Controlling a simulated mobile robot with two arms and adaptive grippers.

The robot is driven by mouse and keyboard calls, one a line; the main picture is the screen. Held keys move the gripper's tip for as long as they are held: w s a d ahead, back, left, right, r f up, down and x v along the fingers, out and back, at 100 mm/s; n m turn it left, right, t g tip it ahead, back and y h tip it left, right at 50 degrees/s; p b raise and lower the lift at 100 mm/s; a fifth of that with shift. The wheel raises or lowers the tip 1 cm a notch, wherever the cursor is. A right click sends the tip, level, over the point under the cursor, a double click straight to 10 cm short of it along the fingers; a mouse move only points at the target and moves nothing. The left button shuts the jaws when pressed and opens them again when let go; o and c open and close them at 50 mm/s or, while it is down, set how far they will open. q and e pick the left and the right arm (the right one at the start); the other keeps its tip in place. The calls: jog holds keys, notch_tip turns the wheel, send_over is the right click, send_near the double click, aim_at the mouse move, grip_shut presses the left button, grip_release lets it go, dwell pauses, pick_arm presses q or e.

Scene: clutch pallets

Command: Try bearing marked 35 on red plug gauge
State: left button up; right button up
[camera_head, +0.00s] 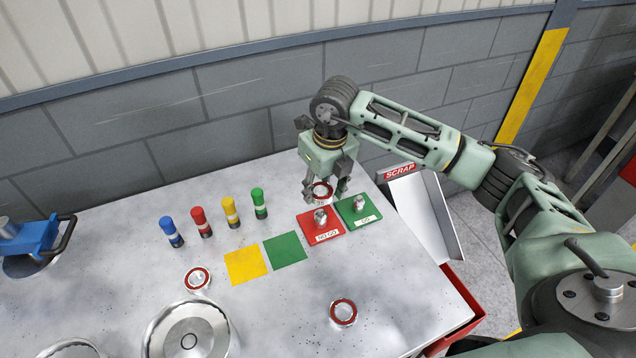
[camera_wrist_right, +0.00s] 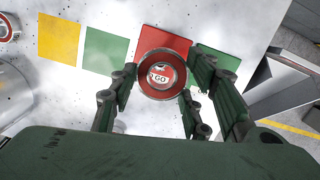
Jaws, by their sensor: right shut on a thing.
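My right gripper (camera_head: 323,192) is shut on a red-faced bearing (camera_head: 320,188), held level just above the red plug gauge (camera_head: 321,216). The gauge is a metal plug on a red plate (camera_head: 308,231) labelled NO GO. In the wrist view the bearing (camera_wrist_right: 161,92) sits between my fingers, and part of the label shows through its bore. The plug top shows below the ring in the head view, so they look apart. The green GO gauge (camera_head: 361,203) stands to the right. No number on the bearing is readable. My left gripper is out of view.
Two more red-faced bearings (camera_head: 198,279) (camera_head: 343,312) lie on the table (camera_head: 270,320). Yellow (camera_head: 246,265) and green (camera_head: 285,249) squares lie left of the gauges, with several coloured cylinders (camera_head: 230,212) behind. A SCRAP chute (camera_head: 425,215) is at the right edge. Large metal discs (camera_head: 188,338) lie front left.

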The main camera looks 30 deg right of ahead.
aim_at(320, 211)
jog(key=shift+d+f, duration=0.1)
jog(key=shift+f, duration=0.3)
jog(key=shift+f+b, duration=0.3)
jog(key=shift+f, duration=0.45)
jog(key=shift+a+f+b, duration=0.2)
jog(key=shift+f+b, duration=0.4)
jog(key=shift+f, duration=0.1)
jog(key=shift+f+b, duration=0.6)
jog(key=shift+f, duration=0.05)
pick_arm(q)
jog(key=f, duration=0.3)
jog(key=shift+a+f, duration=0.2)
pick_arm(e)
jog(key=shift+f, duration=0.1)
pick_arm(q)
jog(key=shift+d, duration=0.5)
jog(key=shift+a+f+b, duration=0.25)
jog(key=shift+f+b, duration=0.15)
jog(key=shift+b, duration=0.05)
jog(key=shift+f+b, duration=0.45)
pick_arm(e)
jog(key=shift+f, duration=0.4)
